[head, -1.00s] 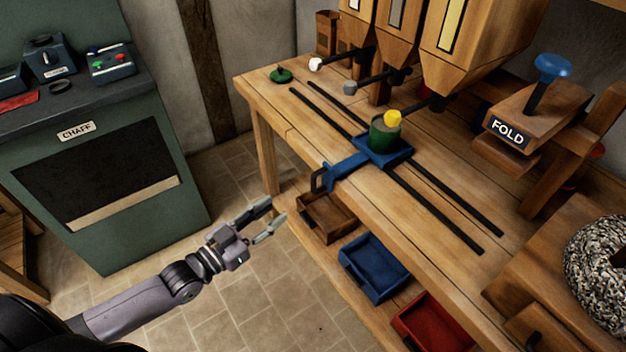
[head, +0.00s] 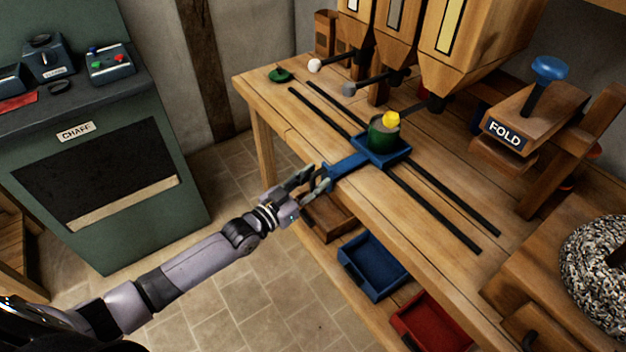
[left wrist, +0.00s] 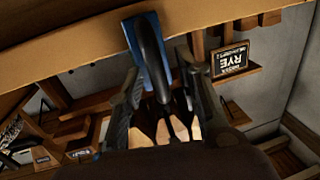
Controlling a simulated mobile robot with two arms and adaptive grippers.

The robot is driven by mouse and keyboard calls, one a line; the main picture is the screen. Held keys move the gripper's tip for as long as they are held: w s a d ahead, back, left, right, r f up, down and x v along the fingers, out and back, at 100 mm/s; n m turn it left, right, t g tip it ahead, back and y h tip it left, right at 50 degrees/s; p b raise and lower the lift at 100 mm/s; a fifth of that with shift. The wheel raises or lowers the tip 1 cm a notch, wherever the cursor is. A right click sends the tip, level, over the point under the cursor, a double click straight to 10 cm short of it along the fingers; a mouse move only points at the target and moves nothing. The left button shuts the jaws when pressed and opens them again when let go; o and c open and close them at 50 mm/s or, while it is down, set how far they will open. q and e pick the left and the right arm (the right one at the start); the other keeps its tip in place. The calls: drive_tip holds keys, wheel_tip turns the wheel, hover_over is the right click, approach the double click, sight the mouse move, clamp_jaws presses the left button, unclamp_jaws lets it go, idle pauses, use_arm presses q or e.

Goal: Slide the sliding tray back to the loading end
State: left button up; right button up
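The blue sliding tray (head: 385,163) sits on two black rails on the wooden bench, below the spouts of the hoppers. A blue arm (head: 349,164) reaches from the tray to the bench's front edge and ends in a dark handle, which shows in the left wrist view (left wrist: 152,58). My left gripper (head: 312,180) is at this handle. In the left wrist view its fingers stand apart on both sides of the handle, with gaps visible. My right gripper is not in view.
Brown, blue (head: 372,267) and red (head: 430,322) bins sit below the bench edge. A FOLD press (head: 510,125) with a blue knob stands at the right. A green round piece (head: 281,75) lies at the rails' far left end. The rails are clear on both sides of the tray.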

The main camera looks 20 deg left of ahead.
use_arm(q)
drive_tip(key=shift+c, duration=0.2)
clamp_jaws()
idle(0.6)
